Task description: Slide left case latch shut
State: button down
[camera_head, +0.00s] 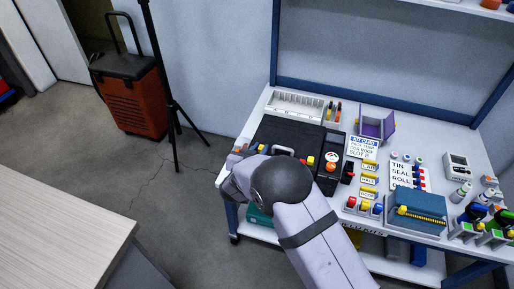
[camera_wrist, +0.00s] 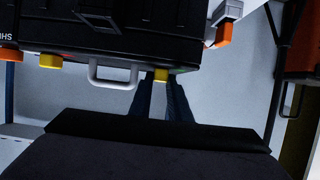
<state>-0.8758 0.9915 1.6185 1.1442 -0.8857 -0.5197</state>
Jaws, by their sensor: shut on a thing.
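The black case (camera_head: 285,131) lies on the bench, its pale handle (camera_head: 284,150) on the front side. The yellow left case latch (camera_head: 262,148) shows just above my arm; in the wrist view it is the yellow block (camera_wrist: 160,75) to the right of the handle (camera_wrist: 112,77). The other yellow latch (camera_head: 310,160) is on the handle's far side, also seen in the wrist view (camera_wrist: 50,61). My gripper (camera_wrist: 162,82) is shut on the left latch, with its dark fingertips at either side. In the head view my arm hides the fingertips.
To the case's right are a card (camera_head: 363,148), yellow labels (camera_head: 368,180) and a blue box (camera_head: 415,208). An orange-red trolley case (camera_head: 135,98) and a tripod (camera_head: 172,105) stand on the floor.

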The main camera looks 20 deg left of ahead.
jog(key=c, duration=1.6)
grip_release()
jog(key=shift+d, duration=0.25)
jog(key=shift+c, duration=0.2)
